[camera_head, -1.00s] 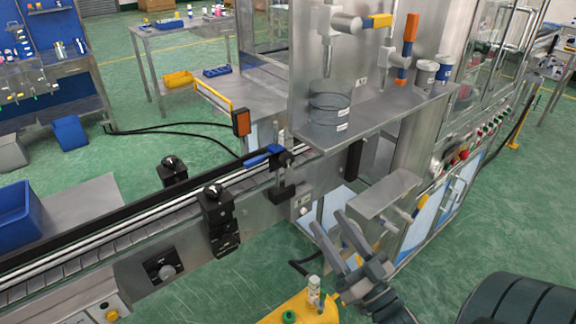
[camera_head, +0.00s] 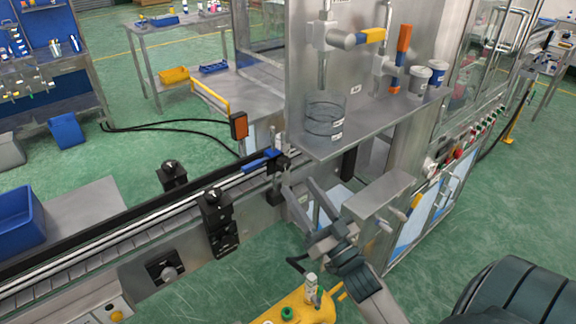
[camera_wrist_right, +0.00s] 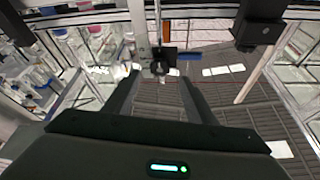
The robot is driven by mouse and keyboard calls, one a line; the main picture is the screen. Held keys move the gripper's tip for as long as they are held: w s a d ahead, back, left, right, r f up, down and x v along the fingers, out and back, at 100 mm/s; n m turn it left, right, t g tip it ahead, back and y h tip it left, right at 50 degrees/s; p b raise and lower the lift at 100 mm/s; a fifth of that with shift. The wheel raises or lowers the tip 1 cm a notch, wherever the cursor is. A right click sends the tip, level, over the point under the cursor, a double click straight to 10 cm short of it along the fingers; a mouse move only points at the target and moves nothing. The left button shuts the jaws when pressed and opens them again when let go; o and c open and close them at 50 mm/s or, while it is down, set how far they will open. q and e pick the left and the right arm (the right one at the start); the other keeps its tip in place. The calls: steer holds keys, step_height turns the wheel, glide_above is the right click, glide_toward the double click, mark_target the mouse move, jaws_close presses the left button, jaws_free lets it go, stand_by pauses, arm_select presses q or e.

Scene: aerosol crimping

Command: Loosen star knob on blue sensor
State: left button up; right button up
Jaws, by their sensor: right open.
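The blue sensor (camera_head: 258,161) points left across the conveyor from a black clamp bracket (camera_head: 277,166). In the right wrist view, part of the blue sensor (camera_wrist_right: 188,57) shows beside the dark bracket, with a round dark star knob (camera_wrist_right: 159,68) facing me. My right gripper (camera_head: 303,186) is open and empty, just in front of and below the bracket. In the right wrist view its two fingers (camera_wrist_right: 157,84) stand either side of the knob's line, with a gap that looks clear. The knob is too small to make out in the head view. My left gripper is out of view.
The conveyor (camera_head: 130,240) runs to the left, with black clamp blocks (camera_head: 215,215) on its near rail. A steel shelf (camera_head: 375,120) overhangs to the right. A steel box (camera_head: 378,196) stands close beside my right gripper.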

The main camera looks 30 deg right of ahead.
mark_target(285, 167)
steer(key=p+x, duration=0.2)
steer(key=x, duration=0.5)
steer(key=c, duration=1)
